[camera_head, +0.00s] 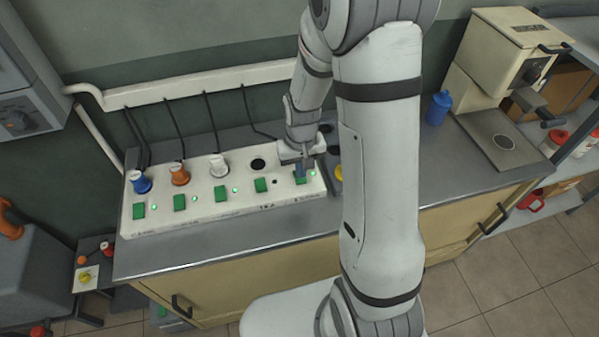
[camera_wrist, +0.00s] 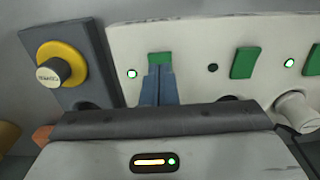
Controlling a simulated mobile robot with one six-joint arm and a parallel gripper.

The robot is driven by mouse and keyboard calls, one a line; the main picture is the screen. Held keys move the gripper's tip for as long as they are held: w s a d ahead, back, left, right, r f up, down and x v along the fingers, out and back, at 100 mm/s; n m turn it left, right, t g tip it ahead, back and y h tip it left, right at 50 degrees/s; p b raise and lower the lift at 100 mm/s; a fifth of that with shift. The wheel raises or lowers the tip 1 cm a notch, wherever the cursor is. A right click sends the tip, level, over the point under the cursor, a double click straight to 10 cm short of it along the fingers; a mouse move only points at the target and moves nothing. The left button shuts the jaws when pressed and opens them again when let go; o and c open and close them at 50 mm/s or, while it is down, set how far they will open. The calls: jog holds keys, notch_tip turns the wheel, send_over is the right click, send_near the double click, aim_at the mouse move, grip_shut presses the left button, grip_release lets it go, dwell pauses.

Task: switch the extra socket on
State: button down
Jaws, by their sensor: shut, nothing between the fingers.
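The pale socket panel (camera_head: 235,206) lies on the grey bench, with a row of green switches, each with a small lamp to its right in the head view. My gripper (camera_head: 300,174) is shut and empty, its fingertips at the rightmost green switch (camera_head: 313,181). In the wrist view the closed fingertips (camera_wrist: 160,70) overlap that switch (camera_wrist: 160,57), partly hiding it; contact cannot be told. Its lamp (camera_wrist: 131,73) glows green. The neighbouring switch (camera_wrist: 245,62) has a dark lamp (camera_wrist: 212,67). The socket behind the rightmost switch is hidden by my gripper.
Blue (camera_head: 140,182), orange (camera_head: 179,174) and white (camera_head: 218,165) plugs stand in the left sockets, cables behind. A yellow-ringed knob (camera_wrist: 62,67) sits beside the panel. A blue bottle (camera_head: 438,108) and a machine (camera_head: 505,60) are at the right. The bench front strip is clear.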

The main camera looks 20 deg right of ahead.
notch_tip(320, 180, up, 5)
jog(key=p, duration=0.3)
jog(key=shift+r, duration=0.15)
dwell(0.5)
notch_tip(320, 180, up, 12)
jog(key=f+t, duration=0.1)
jog(key=t, duration=0.1)
send_over(301, 180)
jog(key=s, duration=0.5)
jog(key=s+r+t, duration=0.1)
jog(key=s+r, duration=0.7)
jog(key=s, duration=0.2)
jog(key=shift+s+d+r, duration=0.25)
jog(key=shift+d+r, duration=0.05)
jog(key=shift+r, duration=0.05)
